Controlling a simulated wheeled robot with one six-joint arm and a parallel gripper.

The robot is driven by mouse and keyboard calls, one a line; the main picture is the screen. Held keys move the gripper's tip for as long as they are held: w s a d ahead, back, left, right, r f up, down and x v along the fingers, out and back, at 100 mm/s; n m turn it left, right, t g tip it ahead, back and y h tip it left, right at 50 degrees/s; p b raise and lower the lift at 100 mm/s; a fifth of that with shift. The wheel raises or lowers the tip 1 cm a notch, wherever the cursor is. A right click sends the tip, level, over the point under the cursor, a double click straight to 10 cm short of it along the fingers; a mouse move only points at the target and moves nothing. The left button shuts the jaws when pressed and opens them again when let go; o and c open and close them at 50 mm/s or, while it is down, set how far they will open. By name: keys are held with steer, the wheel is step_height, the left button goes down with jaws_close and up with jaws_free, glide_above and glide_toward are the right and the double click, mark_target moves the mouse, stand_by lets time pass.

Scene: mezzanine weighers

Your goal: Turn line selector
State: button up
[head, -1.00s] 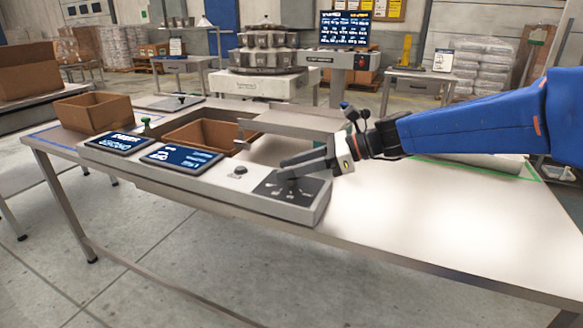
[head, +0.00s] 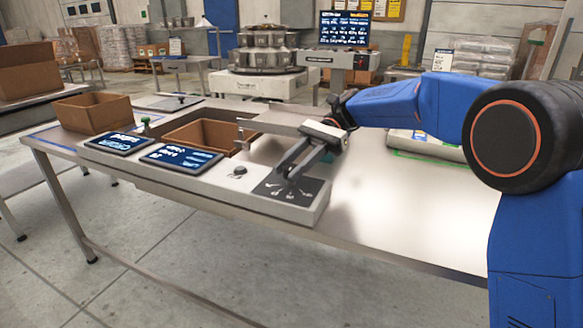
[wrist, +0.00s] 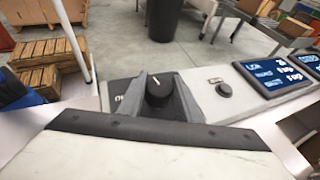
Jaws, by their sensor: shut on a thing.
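The line selector is a black round knob (wrist: 158,90) with a pale pointer mark, on a dark plate (head: 291,192) at the right end of the grey control panel (head: 310,213). My gripper (head: 287,175) reaches down over this plate, and its two fingers lie on either side of the knob in the wrist view (wrist: 159,92). It is shut on the knob. In the head view the fingers hide most of the knob. Part of the plate's lettering is covered in the wrist view.
A second, smaller black knob (wrist: 224,90) sits on the panel beside the selector. Two screens (head: 181,157) (head: 119,142) lie farther left. A cardboard box (head: 203,135) and a metal bracket (head: 277,124) stand behind. The table's right side (head: 400,210) is mostly clear.

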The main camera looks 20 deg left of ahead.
steer(key=shift+n+h, duration=0.6)
steer(key=shift+h, duration=0.1)
steer(key=o, duration=1)
steer(key=shift+o, duration=0.2)
